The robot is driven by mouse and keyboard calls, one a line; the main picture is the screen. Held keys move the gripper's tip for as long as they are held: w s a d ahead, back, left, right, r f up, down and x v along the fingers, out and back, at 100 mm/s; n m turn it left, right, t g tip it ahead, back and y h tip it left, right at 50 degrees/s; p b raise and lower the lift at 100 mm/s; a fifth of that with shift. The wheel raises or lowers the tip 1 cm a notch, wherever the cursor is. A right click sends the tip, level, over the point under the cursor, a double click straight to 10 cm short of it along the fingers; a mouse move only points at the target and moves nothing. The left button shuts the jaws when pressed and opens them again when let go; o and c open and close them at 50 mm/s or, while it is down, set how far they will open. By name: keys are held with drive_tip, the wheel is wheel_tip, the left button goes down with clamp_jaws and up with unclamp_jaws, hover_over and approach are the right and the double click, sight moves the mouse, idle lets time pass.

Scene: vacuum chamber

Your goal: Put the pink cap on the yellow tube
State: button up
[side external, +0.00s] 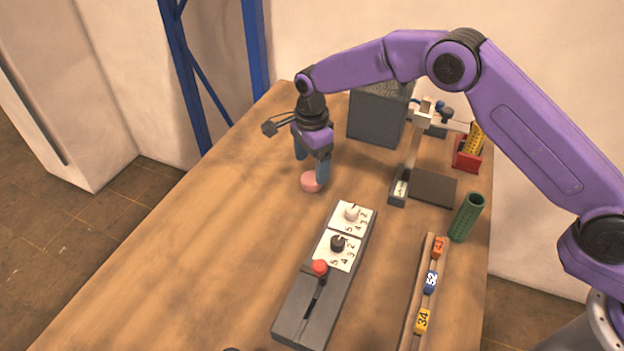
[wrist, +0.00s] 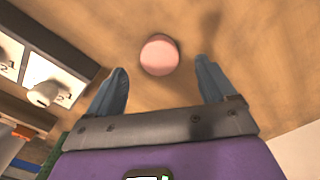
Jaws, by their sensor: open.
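The pink cap (side external: 310,182) is a small round piece on the wooden table, just under my gripper (side external: 312,164). In the wrist view the cap (wrist: 159,56) lies between the lines of the two blue-grey fingers, just past their tips. My gripper (wrist: 161,72) is open and empty, pointing down. In the side view one finger partly overlaps the cap's upper edge, and I cannot tell whether it touches. A yellow tube-like piece (side external: 475,136) stands slightly tilted in a red holder (side external: 467,160) at the back right. Its lower part is hidden by the holder.
A grey control panel (side external: 297,308) with knobs and a red-topped lever stands front of centre. A green tube (side external: 467,217) and a wooden rail (side external: 410,327) with numbered blocks are at right. A grey box (side external: 374,118) and a stand (side external: 434,188) are behind. The table's left is clear.

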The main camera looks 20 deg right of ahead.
sight(312, 177)
drive_tip(key=shift+d+f, duration=0.1)
drive_tip(key=shift+f, duration=1.9)
drive_tip(key=shift+c, duration=0.3)
drive_tip(key=c, duration=1)
drive_tip(key=shift+c, duration=0.2)
drive_tip(key=shift+r, duration=0.55)
wheel_tip(312, 177, up, 2)
drive_tip(key=shift+r, duration=0.1)
drive_tip(key=s+d+r, duration=0.6)
drive_tip(key=s+r, duration=0.3)
drive_tip(key=s, duration=0.3)
drive_tip(key=shift+s+d+r, duration=0.15)
drive_tip(key=shift+d+r, duration=0.2)
drive_tip(key=shift+d, duration=0.05)
